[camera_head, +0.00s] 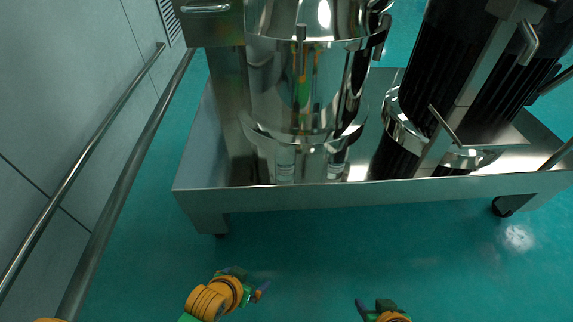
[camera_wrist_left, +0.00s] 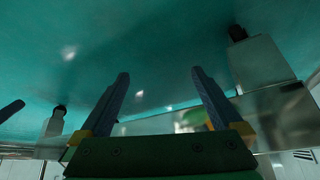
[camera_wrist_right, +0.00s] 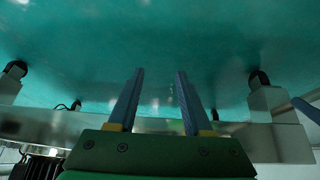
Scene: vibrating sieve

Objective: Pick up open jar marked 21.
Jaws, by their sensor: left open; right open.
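No jar with a readable mark 21 shows in any view. Two small pale upright shapes, at the left (camera_head: 285,162) and the right (camera_head: 337,160), show low on the steel platform under the sieve drum in the head view. I cannot tell whether they are jars or reflections. My left gripper (camera_head: 248,283) is low in front of the platform, apart from it. Its two fingers are spread and empty in the left wrist view (camera_wrist_left: 161,80). My right gripper (camera_head: 373,307) is at the bottom edge of the head view, also open and empty in the right wrist view (camera_wrist_right: 160,80).
The shiny sieve drum (camera_head: 300,90) stands on the wheeled steel platform (camera_head: 350,196). A dark ribbed machine part (camera_head: 440,70) stands at the right. A wall with metal rails (camera_head: 125,190) runs along the left. The green floor (camera_head: 300,240) before the platform is clear.

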